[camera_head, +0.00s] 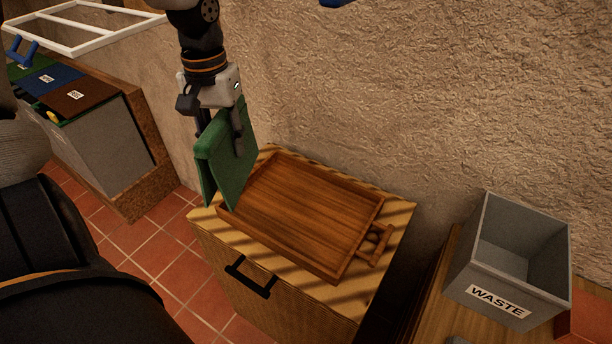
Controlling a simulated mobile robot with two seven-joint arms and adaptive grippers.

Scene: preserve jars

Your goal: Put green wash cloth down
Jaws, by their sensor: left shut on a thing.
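The green wash cloth (222,165) hangs folded from my left gripper (219,130), which is shut on it. The gripper points down from the top of the head view. The cloth hangs over the left end of a wooden tray (325,267), its lower edge near the tray's left rim. I cannot tell whether the cloth touches the tray. The tray lies on a wooden cabinet (207,226) with a striped top and is empty where it shows. My right gripper is not in view.
A grey bin marked WASTE (519,297) stands on a wooden surface at the right. At the left is a grey container (104,150) with coloured lids. A white frame (85,42) is above it. A rough wall (420,90) closes off the back.

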